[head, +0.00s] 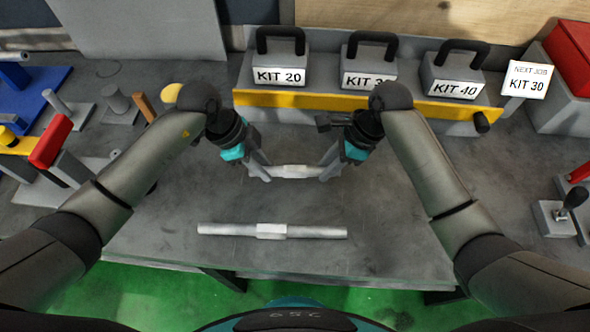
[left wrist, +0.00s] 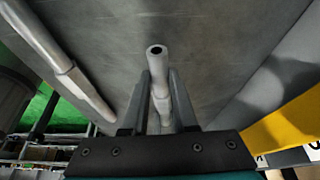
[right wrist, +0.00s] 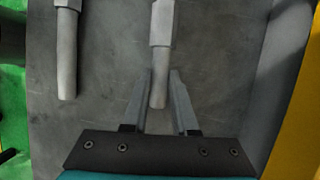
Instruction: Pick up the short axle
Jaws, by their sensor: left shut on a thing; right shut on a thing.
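The short axle (head: 296,171) is a pale metal rod with a thicker middle, lying across between my two grippers in the head view. My left gripper (head: 267,174) is shut on its left end, and my right gripper (head: 327,173) is shut on its right end. Whether the axle touches the table I cannot tell.
A longer axle (head: 271,231) lies on the grey table (head: 385,240) nearer to me. Behind stand the KIT 20 (head: 279,72), KIT 30 (head: 367,75) and KIT 40 (head: 453,85) blocks on a yellow-edged shelf (head: 300,101).

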